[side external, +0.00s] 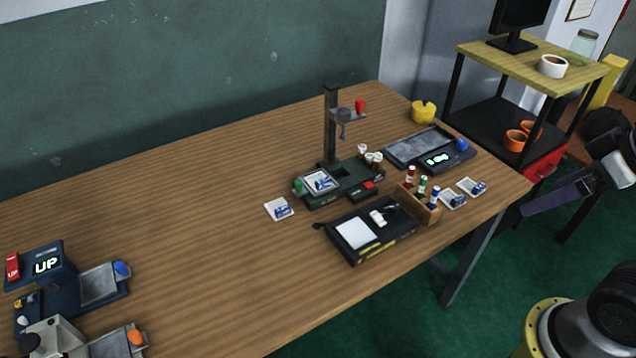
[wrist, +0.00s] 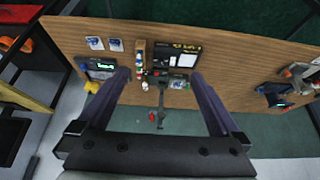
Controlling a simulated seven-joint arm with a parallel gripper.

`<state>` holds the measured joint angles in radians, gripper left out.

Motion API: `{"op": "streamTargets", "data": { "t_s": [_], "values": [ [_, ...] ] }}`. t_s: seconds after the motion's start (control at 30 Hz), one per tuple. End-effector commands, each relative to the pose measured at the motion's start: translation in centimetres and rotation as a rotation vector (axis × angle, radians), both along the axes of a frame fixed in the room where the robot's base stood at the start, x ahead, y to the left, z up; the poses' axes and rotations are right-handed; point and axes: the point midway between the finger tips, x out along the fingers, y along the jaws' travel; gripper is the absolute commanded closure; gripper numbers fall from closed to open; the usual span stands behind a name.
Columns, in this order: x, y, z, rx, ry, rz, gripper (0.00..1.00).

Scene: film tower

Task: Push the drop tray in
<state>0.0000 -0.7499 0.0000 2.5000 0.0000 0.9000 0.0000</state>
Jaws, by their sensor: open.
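Several tray-like parts show in the side view, and no readable label tells which is the drop tray. At the lower left, a grey tray with a blue knob (side external: 99,286) sticks out of a dark blue unit (side external: 60,289) whose lit display reads UP. Below it is another grey tray with an orange knob (side external: 108,346). At the back right, a wide grey tray (side external: 418,146) lies beside a lit display and a blue knob. My gripper (wrist: 158,73) is open and empty, its purple fingers wide apart. In the side view it is off the table's right end, touching nothing.
A dark post (side external: 331,125) stands on a base with a green knob, mid-right on the wooden table (side external: 190,220). Near it are a bottle rack (side external: 418,205), a black box with a white pad (side external: 355,233) and several cards. The table's middle left is clear. A shelf cart (side external: 530,70) stands behind right.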

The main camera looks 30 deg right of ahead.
Motion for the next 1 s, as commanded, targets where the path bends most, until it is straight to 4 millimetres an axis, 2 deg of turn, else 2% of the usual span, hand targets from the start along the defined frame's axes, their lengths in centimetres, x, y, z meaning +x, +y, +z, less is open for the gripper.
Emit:
{"op": "streamTargets", "data": {
  "t_s": [0.07, 0.3, 0.37, 0.5, 0.7, 0.87, 1.0],
  "values": [
    [0.0, 0.0, 0.0, 0.0, 0.0, 0.0, 0.0],
    [0.3, 0.1, 0.4, -0.032, -0.014, 0.072, 0.41],
    [1.2, 0.4, 1.9, -0.048, -0.058, 0.121, 0.43],
    [4.9, 1.2, 5.8, -0.083, -0.125, 0.237, 0.43],
    [11.2, 2.6, 9.4, -0.114, -0.16, 0.376, 0.43],
    [17.8, 4.0, 10.8, -0.129, -0.167, 0.485, 0.43],
    [23.9, 5.5, 10.5, -0.136, -0.163, 0.575, 0.43]
  ]
}}
